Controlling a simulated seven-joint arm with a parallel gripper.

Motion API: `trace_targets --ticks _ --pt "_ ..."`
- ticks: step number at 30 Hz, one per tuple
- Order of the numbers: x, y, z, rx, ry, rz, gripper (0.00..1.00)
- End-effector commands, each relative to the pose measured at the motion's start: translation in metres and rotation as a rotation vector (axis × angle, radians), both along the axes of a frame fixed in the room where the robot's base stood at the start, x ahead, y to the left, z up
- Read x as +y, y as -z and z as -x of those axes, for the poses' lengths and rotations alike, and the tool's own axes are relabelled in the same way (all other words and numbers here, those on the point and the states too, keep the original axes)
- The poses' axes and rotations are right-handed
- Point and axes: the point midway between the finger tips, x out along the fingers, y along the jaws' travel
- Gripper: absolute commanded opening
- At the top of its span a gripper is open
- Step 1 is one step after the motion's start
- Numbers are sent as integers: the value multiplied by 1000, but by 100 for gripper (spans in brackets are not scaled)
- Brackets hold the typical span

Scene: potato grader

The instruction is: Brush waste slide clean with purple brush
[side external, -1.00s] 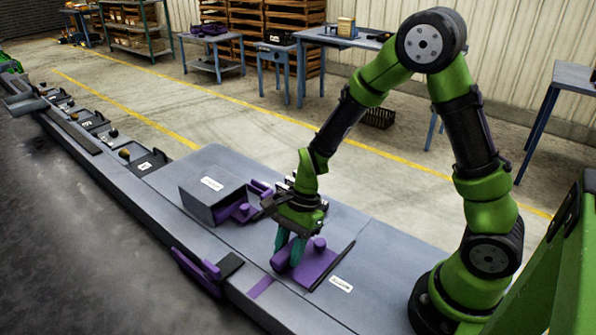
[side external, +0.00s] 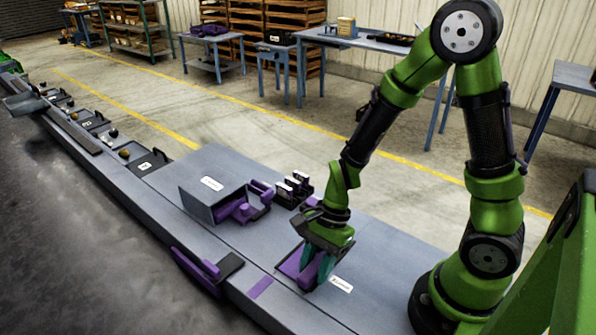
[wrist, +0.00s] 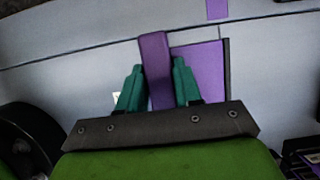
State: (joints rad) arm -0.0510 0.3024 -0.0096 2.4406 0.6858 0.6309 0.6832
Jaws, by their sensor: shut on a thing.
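My gripper (side external: 316,276) is low over the bench at the front right. Its teal fingers are shut on a purple piece, which looks like the brush (wrist: 155,70); it stands up between them in the wrist view. Its bristles are hidden. A flat purple plate (side external: 289,264) with a dark edge lies under and beside the gripper, and shows behind the fingers in the wrist view (wrist: 208,68). I cannot tell if the brush touches it. A purple slide-like part (side external: 196,271) with a dark pad (side external: 229,265) hangs at the bench's front edge. I cannot tell which purple part is the waste slide.
A grey box (side external: 212,202) with purple parts (side external: 237,210) at its opening stands left of my gripper. A dark rack (side external: 293,191) with white-topped pieces is behind it. A white label (side external: 341,285) and a purple strip (side external: 260,288) lie on the bench. The bench right of the label is clear.

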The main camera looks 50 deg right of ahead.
Motion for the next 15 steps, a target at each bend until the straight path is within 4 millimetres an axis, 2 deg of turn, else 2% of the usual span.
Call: trace_targets --ticks 5,15 --pt "0 0 7 0 1 1 10" --pt "0 0 8 1 1 1 10"
